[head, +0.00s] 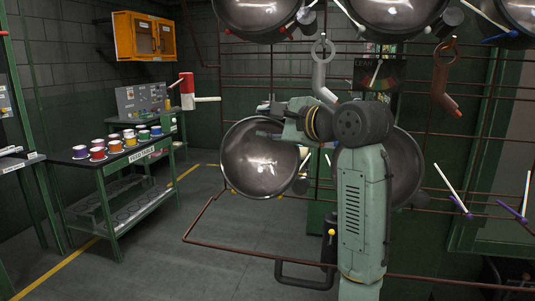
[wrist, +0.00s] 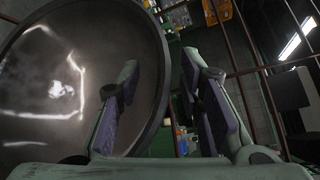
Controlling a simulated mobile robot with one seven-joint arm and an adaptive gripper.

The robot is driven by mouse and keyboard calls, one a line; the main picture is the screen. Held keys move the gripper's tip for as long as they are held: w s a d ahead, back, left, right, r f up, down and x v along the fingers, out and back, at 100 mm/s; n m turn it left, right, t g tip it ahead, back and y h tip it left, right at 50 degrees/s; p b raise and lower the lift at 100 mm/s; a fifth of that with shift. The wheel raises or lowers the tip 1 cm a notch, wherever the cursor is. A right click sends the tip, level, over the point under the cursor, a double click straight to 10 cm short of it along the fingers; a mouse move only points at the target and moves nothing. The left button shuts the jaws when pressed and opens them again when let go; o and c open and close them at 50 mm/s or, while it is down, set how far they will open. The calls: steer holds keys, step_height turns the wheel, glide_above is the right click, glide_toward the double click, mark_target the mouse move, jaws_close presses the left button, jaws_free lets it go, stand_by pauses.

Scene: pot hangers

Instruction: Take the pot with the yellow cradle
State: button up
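A dark round pot (head: 258,165) hangs on the rack left of my arm in the head view. Small yellow tips (head: 235,191) show at its lower rim, apparently its yellow cradle; most of the cradle is hidden. My gripper (head: 272,118) is at the pot's upper right edge and covers part of it. In the wrist view the pot (wrist: 60,85) fills the left side. My gripper (wrist: 165,75) is open there, with the pot's rim running between its two fingers. The left finger overlaps the pot's inside, the right finger is outside the rim. I cannot tell whether either touches.
A second pot (head: 405,170) hangs behind my arm. More pots hang above, with red (head: 235,30) and blue (head: 499,36) cradle tips. An empty purple-tipped cradle (head: 457,204) is at right. Rack bars surround the pots. A table (head: 90,160) with coloured cups stands left.

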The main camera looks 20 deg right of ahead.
steer(key=shift+c, duration=0.5)
jaws_close()
stand_by(0.5)
